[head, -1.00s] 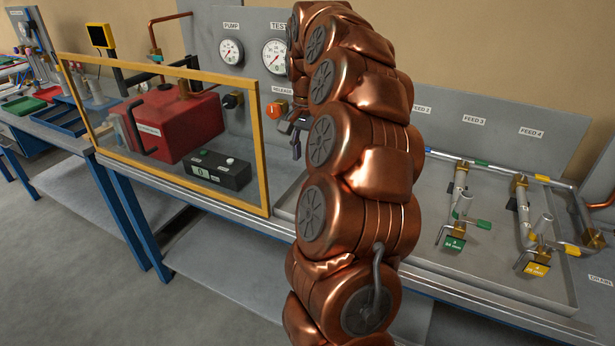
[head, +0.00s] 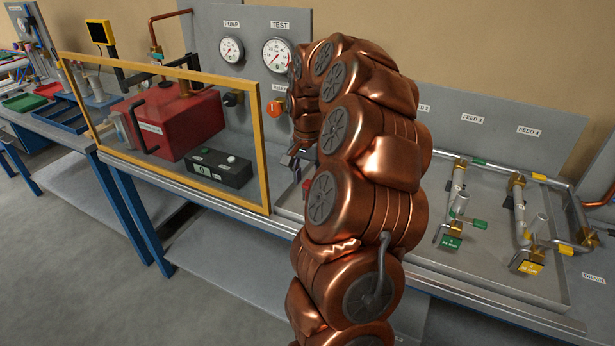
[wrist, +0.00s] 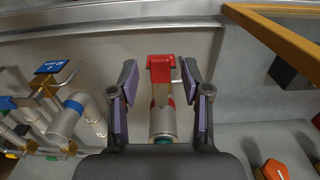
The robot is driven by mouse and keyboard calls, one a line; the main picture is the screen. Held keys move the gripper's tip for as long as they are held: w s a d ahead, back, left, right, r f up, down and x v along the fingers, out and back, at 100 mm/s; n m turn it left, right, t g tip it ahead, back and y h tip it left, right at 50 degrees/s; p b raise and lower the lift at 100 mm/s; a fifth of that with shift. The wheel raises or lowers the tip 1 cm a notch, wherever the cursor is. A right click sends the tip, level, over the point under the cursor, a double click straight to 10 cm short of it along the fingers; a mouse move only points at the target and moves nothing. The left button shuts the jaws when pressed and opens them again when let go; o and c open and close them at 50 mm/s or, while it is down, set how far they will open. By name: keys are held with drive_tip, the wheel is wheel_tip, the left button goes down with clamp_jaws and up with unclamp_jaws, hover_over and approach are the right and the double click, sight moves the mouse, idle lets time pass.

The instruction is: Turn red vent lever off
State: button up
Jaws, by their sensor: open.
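The red vent lever (wrist: 160,67) shows in the wrist view as a red handle on a brass-coloured stem, above a grey cylinder with a red band (wrist: 162,118). My gripper (wrist: 156,80) is open, with one finger on each side of the lever.
A yellow-framed clear guard (head: 264,150) stands left of my arm, before a red box (head: 190,120). An orange knob (wrist: 275,170) is low right in the wrist view. Pipes with a blue tag (wrist: 52,67) stand left. Feed valves (head: 455,205) stand at right.

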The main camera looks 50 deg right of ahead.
drive_tip(key=shift+c, duration=0.2)
clamp_jaws()
drive_tip(key=shift+b, duration=0.3)
drive_tip(key=n+b, duration=0.1)
drive_tip(key=s+n+b, duration=0.1)
drive_tip(key=shift+d+f+n+b, duration=0.2)
drive_tip(key=shift+n+b, duration=0.1)
drive_tip(key=shift+b, duration=0.1)
drive_tip(key=shift+s+d+r+n+b, duration=0.1)
drive_tip(key=shift+s+d+n+b, duration=0.55)
drive_tip(key=shift+n, duration=1.9)
drive_tip(key=shift+s+d+r+n+b, duration=0.1)
drive_tip(key=shift+d+n, duration=1.1)
drive_tip(key=shift+n, duration=1.3)
drive_tip(key=shift+s+d+r+n+b, duration=0.1)
drive_tip(key=shift+s+d+n+b, duration=0.55)
drive_tip(key=shift+n, duration=1.9)
drive_tip(key=shift+w+d+p, duration=0.3)
drive_tip(key=shift+p, duration=0.1)
